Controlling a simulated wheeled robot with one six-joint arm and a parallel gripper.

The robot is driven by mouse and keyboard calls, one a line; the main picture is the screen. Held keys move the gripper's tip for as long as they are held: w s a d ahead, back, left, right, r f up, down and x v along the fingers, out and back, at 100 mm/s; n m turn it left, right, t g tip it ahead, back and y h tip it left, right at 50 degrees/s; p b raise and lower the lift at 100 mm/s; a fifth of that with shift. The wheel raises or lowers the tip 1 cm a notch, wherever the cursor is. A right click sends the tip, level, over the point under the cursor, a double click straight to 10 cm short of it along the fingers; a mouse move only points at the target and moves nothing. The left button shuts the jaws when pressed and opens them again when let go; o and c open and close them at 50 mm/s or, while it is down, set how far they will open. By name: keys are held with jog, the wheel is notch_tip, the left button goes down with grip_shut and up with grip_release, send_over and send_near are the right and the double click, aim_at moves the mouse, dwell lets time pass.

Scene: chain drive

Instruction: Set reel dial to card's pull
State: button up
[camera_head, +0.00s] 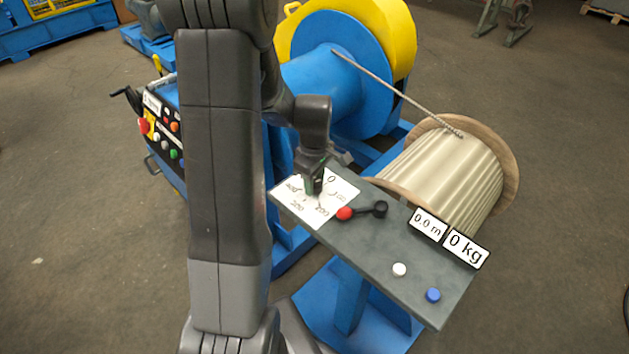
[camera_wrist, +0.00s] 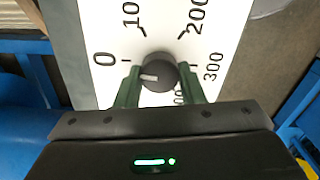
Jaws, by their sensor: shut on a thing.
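The reel dial is a round dark knob (camera_wrist: 160,70) with a white pointer mark, on a white scale plate (camera_wrist: 100,38) numbered from 0 up through 300 and beyond. The pointer faces left, roughly towards the 0 mark. In the head view the plate (camera_head: 292,212) lies at the left end of a grey panel, and my gripper hides the knob. My gripper (camera_wrist: 158,82) is shut on the knob, one green finger on each side. It also shows in the head view (camera_head: 314,188), pointing down at the plate. I cannot make out a card with a pull value.
On the grey panel (camera_head: 375,250) are a red-tipped lever (camera_head: 362,211), a "0.0 m" display (camera_head: 428,224), a "0 kg" display (camera_head: 465,247), a white button (camera_head: 399,269) and a blue button (camera_head: 433,295). A wound reel (camera_head: 445,180) and blue winch drum (camera_head: 320,85) stand behind.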

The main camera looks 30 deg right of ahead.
jog(key=m+b, duration=0.1)
jog(key=m, duration=0.5)
jog(key=shift+d, duration=0.1)
jog(key=m, duration=0.5)
jog(key=m+b, duration=0.1)
jog(key=m, duration=0.4)
jog(key=shift+m, duration=0.4)
jog(key=m, duration=0.6)
jog(key=shift+d, duration=0.1)
jog(key=o, duration=1)
jog(key=shift+s, duration=0.1)
